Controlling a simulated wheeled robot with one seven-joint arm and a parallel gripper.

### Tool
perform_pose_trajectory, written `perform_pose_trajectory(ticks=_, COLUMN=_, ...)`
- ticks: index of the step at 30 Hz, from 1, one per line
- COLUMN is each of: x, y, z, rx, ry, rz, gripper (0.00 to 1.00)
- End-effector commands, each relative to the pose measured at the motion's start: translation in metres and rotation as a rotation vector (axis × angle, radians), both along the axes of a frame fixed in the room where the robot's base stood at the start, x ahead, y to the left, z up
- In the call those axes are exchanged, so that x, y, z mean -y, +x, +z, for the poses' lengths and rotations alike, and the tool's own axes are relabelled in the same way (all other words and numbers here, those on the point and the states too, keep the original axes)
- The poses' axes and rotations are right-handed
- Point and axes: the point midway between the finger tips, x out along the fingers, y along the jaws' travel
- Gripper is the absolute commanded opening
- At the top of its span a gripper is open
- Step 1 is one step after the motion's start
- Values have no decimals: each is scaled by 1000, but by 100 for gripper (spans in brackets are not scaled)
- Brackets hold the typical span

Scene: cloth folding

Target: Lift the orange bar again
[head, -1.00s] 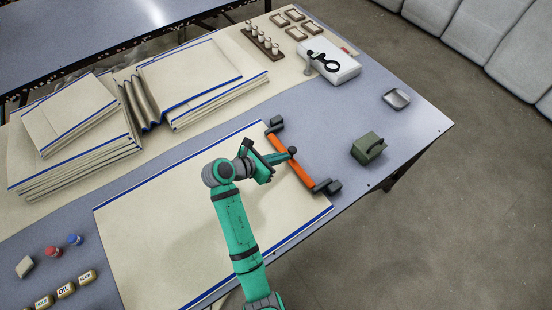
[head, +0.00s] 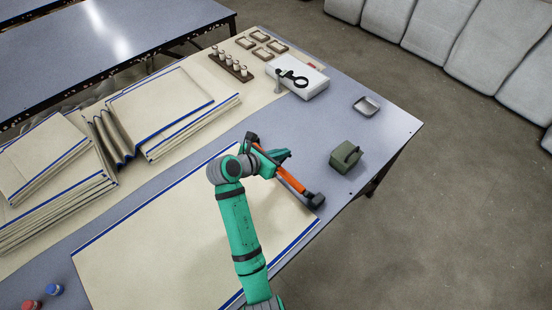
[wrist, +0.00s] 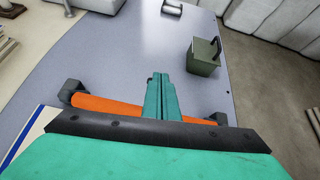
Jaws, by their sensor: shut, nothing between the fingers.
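The orange bar (head: 291,181) has dark blocks at both ends and lies along the right edge of the blue-edged cream cloth (head: 160,245) on the table. My gripper (head: 285,154) is over the bar's upper half in the head view and hides part of it. In the wrist view, the green fingers (wrist: 161,88) are shut together with nothing between them. They reach across and past the bar (wrist: 105,105), whose middle is hidden behind them. I cannot tell whether they touch it.
A green box with a handle (head: 345,157) stands right of the bar. A small metal tray (head: 366,106) and a white box with a black tool (head: 299,79) lie farther back. Folded cloth stacks (head: 160,110) fill the left. The table is clear between the bar and the green box.

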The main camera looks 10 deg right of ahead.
Motion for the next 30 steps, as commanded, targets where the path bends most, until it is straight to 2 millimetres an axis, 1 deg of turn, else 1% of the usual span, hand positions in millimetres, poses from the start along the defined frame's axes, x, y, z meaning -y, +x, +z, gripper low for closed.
perform_pose_trajectory(ticks=6, x=15, y=9, z=1, rx=0, ry=0, rz=-1, gripper=0)
perform_pose_trajectory(ticks=12, x=22, y=14, z=-1, rx=0, ry=0, rz=1, gripper=0)
perform_pose_trajectory(ticks=18, x=25, y=16, z=-1, rx=0, ry=0, rz=1, gripper=0)
perform_pose_trajectory(ticks=30, x=25, y=16, z=-1, rx=0, ry=0, rz=1, gripper=0)
